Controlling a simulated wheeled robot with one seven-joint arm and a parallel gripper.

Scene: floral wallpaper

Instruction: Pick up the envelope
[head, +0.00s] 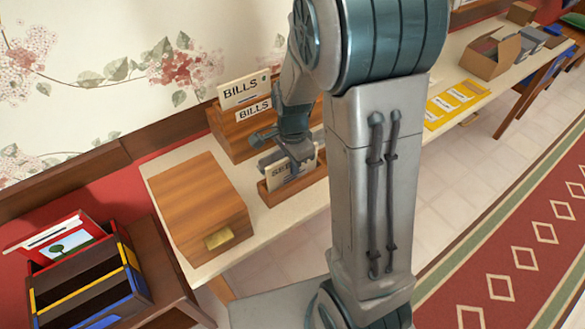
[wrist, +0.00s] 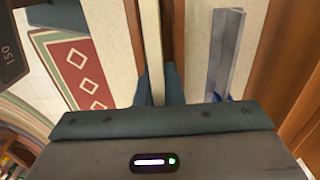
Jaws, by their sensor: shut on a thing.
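A cream envelope (head: 279,174) with letters starting "SEE" stands upright in a small wooden box (head: 282,197). My gripper (head: 287,160) is over this box, pointing down, with its jaws shut on the envelope. In the wrist view the envelope shows edge-on as a pale strip (wrist: 152,45) between the two teal fingers (wrist: 157,88). The envelope's lower part is hidden by the box front, and my arm hides what is to its right. Another cream card marked "BILLS" (head: 244,91) stands in a larger wooden holder (head: 232,128) behind.
A wooden chest (head: 197,205) with a brass plate is close on the left. A colourful rack (head: 85,268) stands lower at far left. The wall is close behind; the floor in front is open.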

